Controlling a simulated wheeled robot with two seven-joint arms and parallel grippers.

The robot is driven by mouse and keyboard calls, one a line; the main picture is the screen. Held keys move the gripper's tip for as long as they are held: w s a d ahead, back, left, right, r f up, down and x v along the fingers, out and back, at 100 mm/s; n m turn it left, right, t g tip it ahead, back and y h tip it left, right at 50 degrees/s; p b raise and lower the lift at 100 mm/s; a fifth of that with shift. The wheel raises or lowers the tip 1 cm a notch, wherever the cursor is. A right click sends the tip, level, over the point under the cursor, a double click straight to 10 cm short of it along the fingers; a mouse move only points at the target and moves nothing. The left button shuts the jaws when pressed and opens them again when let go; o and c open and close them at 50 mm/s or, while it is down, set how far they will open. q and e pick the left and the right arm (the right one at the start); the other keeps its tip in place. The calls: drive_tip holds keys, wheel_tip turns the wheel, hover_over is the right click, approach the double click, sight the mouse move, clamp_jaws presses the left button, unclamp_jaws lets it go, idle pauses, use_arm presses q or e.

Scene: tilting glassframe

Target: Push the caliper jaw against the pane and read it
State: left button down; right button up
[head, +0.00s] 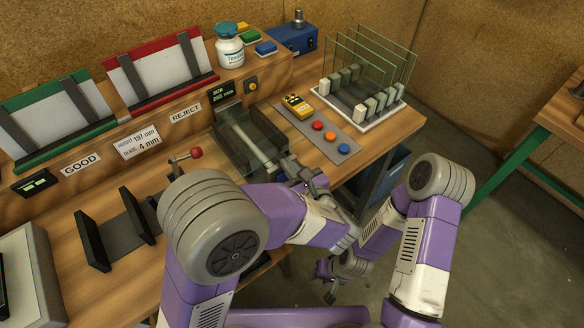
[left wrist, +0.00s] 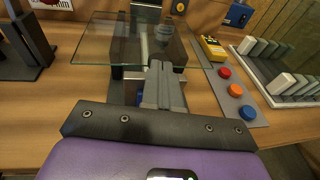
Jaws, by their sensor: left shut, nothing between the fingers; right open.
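The clear glass pane (left wrist: 100,48) shows in the left wrist view over the dark measuring fixture, in front of and around my left gripper's fingers. In the head view the fixture (head: 218,150) has a pale bar (head: 250,142) running towards my left gripper (head: 283,166). I cannot tell which part is the caliper jaw. The left gripper's fingers (left wrist: 162,82) are shut and empty, close to the pane's near edge; contact is unclear. A small display (head: 222,92) behind the fixture has green text, too small to read surely. My right gripper (head: 329,288) is open, low beyond the table's front edge.
Right of the fixture is a panel with red (head: 317,125), orange and blue buttons and a yellow device (head: 297,105). A rack of glass panes (head: 372,70) stands behind. A red-knobbed lever (head: 195,153) and a dark holder (head: 120,232) are to the left.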

use_arm(q)
drive_tip(key=w+a, duration=0.2)
drive_tip(key=w, duration=0.1)
drive_tip(key=w+a, duration=0.2)
drive_tip(key=shift+w+a, duration=0.2)
drive_tip(key=shift+w, duration=0.2)
drive_tip(key=shift+w+a+r, duration=0.25)
drive_tip(key=shift+a+r, duration=0.1)
use_arm(e)
drive_tip(key=shift+s+d+r, duration=0.1)
drive_tip(key=shift+s+r, duration=0.2)
drive_tip(key=shift+r, duration=0.05)
use_arm(q)
drive_tip(key=f+p+v, duration=0.1)
drive_tip(key=p+v, duration=0.2)
drive_tip(key=v, duration=1.2)
drive_tip(key=shift+d, duration=0.25)
use_arm(e)
drive_tip(key=shift+s+r, duration=0.2)
drive_tip(key=shift+r, duration=0.35)
drive_tip(key=shift+s+r, duration=0.2)
drive_tip(key=shift+r, duration=0.35)
